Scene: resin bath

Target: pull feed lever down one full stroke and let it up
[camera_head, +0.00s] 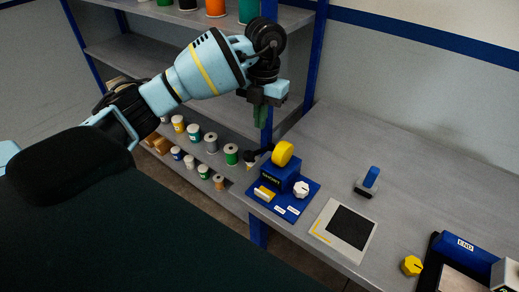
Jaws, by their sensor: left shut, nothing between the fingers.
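A blue feed unit (279,177) with a round yellow part (283,153) on top stands at the left end of the grey bench. A dark lever (257,153) reaches out from it to the left, toward the shelves. My left gripper (261,119) points down with its green fingers together and empty. In the picture it is just above the dark lever; I cannot tell the exact gap, but no contact shows. My right gripper is out of view.
A white knob (300,188) sits on the unit's blue base. A pale board with a black square (349,226), a blue-handled stamp-like tool (369,180) and a yellow knob (411,265) are on the bench (420,190). Shelves (130,53) with several spools stand behind my arm.

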